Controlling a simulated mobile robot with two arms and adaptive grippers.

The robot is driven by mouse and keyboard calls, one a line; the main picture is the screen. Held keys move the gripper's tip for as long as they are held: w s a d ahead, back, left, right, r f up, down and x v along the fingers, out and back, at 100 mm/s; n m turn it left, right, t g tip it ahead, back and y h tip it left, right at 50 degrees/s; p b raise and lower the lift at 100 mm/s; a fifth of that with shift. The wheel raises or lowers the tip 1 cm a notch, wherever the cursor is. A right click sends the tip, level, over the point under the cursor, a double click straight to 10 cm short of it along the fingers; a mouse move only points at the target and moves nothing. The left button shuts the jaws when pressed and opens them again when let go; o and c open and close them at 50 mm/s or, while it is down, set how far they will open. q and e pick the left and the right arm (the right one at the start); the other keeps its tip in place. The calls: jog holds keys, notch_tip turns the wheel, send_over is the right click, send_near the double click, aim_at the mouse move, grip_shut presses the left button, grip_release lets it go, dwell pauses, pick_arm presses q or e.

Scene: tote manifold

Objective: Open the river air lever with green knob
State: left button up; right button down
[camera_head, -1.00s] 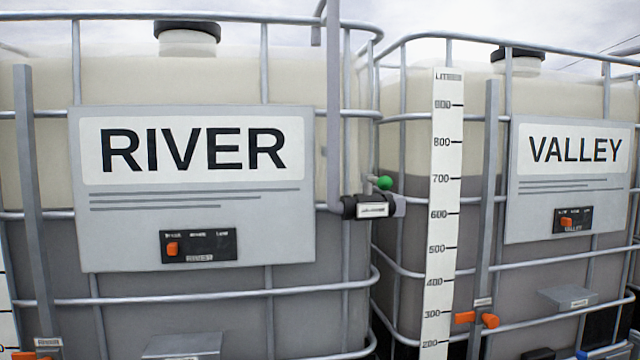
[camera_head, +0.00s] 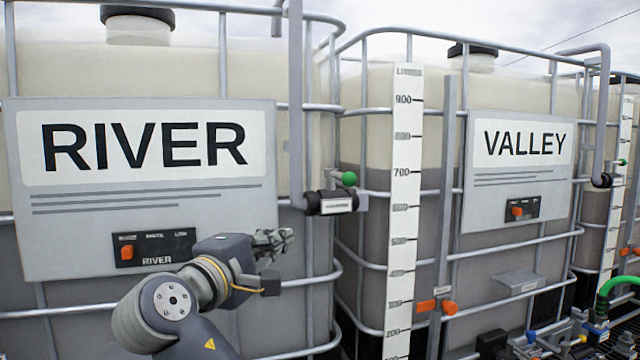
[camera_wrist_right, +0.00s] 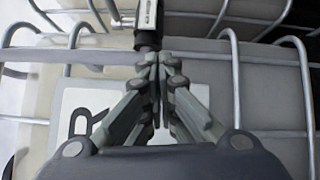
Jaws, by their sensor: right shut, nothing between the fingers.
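The green knob (camera_head: 348,178) sits on a small lever at the top of a dark valve (camera_head: 330,202) with a pale label, on the grey pipe at the right side of the RIVER tote. My right gripper (camera_head: 284,238) is shut and empty, below and left of the valve, apart from the knob in the head view. In the right wrist view the closed fingers (camera_wrist_right: 160,62) point toward a dark fitting with a pale label (camera_wrist_right: 147,15); the green knob does not show there. My left gripper is not in view.
The RIVER sign (camera_head: 150,228) with its orange switch stands behind my right arm. Metal cage bars surround the totes. A white litre scale (camera_head: 403,165) and the VALLEY tote sign (camera_head: 520,190) stand to the right. A green hose (camera_head: 612,284) is at lower right.

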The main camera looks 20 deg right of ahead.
jog(key=h, duration=0.2)
send_near(334, 176)
jog(key=shift+p+x, duration=2.25)
jog(key=shift+p, duration=2.05)
jog(key=shift+s+d, duration=0.1)
